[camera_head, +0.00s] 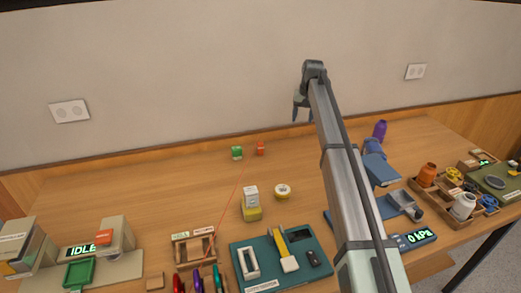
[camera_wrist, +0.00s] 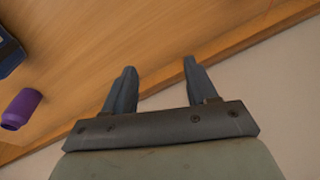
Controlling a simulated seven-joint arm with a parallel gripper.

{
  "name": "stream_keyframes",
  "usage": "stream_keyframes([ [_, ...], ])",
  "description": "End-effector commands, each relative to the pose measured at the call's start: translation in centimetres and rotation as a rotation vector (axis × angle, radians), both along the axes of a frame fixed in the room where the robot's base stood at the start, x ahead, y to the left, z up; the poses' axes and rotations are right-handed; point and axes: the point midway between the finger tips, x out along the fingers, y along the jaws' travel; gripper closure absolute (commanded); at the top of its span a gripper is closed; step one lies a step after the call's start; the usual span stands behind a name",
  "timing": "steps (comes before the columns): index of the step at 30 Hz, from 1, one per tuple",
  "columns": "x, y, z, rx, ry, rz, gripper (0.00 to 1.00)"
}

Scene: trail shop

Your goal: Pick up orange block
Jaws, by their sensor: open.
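The orange block (camera_head: 260,149) is small and stands on the wooden table near the wall in the head view. A green block (camera_head: 237,152) stands just left of it. My gripper (camera_head: 302,114) is above the back of the table, to the right of the orange block and apart from it. In the wrist view my gripper (camera_wrist: 160,72) shows two spread fingers with nothing between them. The orange block does not show in the wrist view.
A purple bottle (camera_head: 380,130) stands at the back right and shows in the wrist view (camera_wrist: 22,108). A tape roll (camera_head: 283,191) and a yellow-based box (camera_head: 251,203) stand mid-table. A teal tray (camera_head: 247,283) lies in front. Table around the blocks is clear.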

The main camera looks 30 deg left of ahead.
Motion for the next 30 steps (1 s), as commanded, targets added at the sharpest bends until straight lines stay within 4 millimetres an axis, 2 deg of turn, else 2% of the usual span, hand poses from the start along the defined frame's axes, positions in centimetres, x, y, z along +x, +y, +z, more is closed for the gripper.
stream_keyframes([
  [1, -1.4, 2.9, 0.3, -0.022, 0.013, 0.041, 0.43],
  [4, -4.3, 6.9, 0.6, -0.063, 0.039, 0.106, 0.43],
  [7, -6.6, 10.0, 0.9, -0.098, 0.057, 0.155, 0.43],
  [11, -8.8, 12.6, 1.1, -0.129, 0.074, 0.200, 0.43],
  [15, -9.9, 13.6, 1.1, -0.144, 0.081, 0.219, 0.43],
  [20, -10.0, 13.7, 0.2, -0.146, 0.083, 0.221, 0.43],
  [30, -10.1, 13.6, -5.3, -0.145, 0.083, 0.220, 0.43],
])
